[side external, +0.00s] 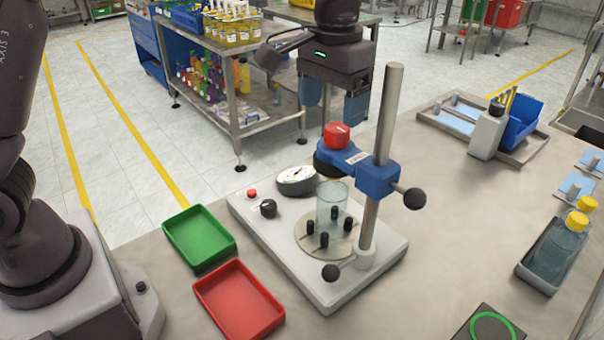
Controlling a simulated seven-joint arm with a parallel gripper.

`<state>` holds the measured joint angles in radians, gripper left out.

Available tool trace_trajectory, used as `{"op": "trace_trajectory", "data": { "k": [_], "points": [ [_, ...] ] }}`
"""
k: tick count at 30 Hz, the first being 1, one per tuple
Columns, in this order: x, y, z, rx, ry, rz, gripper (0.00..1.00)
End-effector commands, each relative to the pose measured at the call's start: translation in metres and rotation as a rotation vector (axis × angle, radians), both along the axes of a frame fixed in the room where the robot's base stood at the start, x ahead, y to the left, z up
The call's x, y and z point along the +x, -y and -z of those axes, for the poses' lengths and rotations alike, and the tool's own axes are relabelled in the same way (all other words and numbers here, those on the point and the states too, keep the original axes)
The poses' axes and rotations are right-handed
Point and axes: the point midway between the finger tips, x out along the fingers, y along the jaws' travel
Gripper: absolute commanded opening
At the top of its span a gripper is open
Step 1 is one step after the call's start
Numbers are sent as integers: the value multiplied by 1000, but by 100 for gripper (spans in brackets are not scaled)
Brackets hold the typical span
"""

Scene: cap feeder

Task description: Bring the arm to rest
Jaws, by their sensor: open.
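My gripper (334,95) hangs pointing down above the test stand, behind its metal post. Its two blue-grey fingers are spread wide apart, with nothing seen between them. Below it, the blue clamp arm (376,181) on the post carries a round dark head topped with a red cap (337,135). Under the head, a clear jar (331,204) stands upright on the round plate, among black pegs. Whether the fingers are clear of the post in depth is hard to tell.
The stand's post (388,115) rises close to my gripper. A green tray (199,238) and a red tray (239,300) lie left of the stand base (355,285). A white bottle (487,133) and a holder with yellow-capped bottles (560,245) are at right.

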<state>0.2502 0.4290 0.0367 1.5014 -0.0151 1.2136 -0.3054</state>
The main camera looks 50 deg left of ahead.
Motion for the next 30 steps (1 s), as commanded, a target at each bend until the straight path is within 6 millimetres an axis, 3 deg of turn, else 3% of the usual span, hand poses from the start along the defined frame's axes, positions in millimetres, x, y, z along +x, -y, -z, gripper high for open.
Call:
{"op": "trace_trajectory", "data": {
  "k": [12, 18, 24, 30],
  "points": [
    [-128, -58, -35, -19, 197, 149, 77],
    [-191, -80, -37, -4, 327, 157, 77],
    [-227, -92, -38, 13, 429, 119, 77],
    [-233, -97, -50, 21, 495, 96, 77]
  ]
}}
